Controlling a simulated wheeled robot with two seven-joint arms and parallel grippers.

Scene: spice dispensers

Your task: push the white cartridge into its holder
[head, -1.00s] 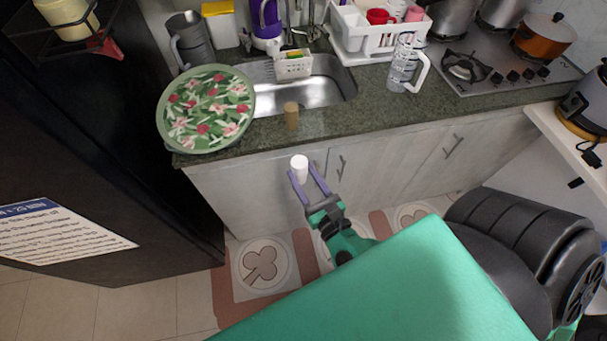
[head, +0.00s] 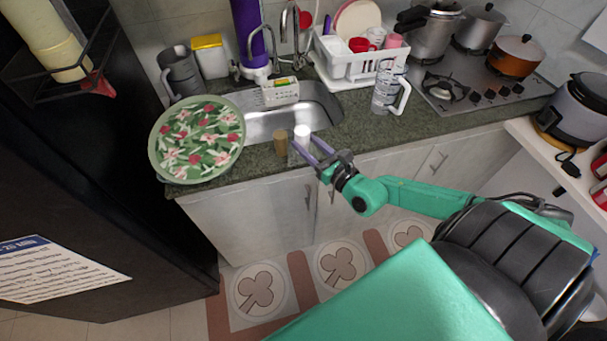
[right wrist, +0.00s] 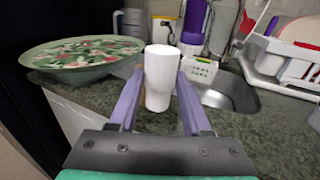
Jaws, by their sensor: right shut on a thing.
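The white cartridge (head: 302,134) is a small, smooth white cylinder, upright between the purple fingers of my right gripper (head: 304,143). The gripper is shut on it at the front edge of the counter, beside a brown cylinder (head: 281,143) standing there. In the right wrist view the cartridge (right wrist: 160,80) fills the gap between the fingers and narrows toward its lower end. I cannot tell whether its base touches the counter. I cannot make out which thing is its holder. My left gripper is not in view.
A flowered green bowl (head: 197,138) stands left on the counter (head: 232,180). Behind are a sink (head: 315,118), a purple-and-white container (head: 247,40) and a white dish rack (head: 355,75). A clear jug (head: 388,88) stands to the right. Counter right of the gripper is free.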

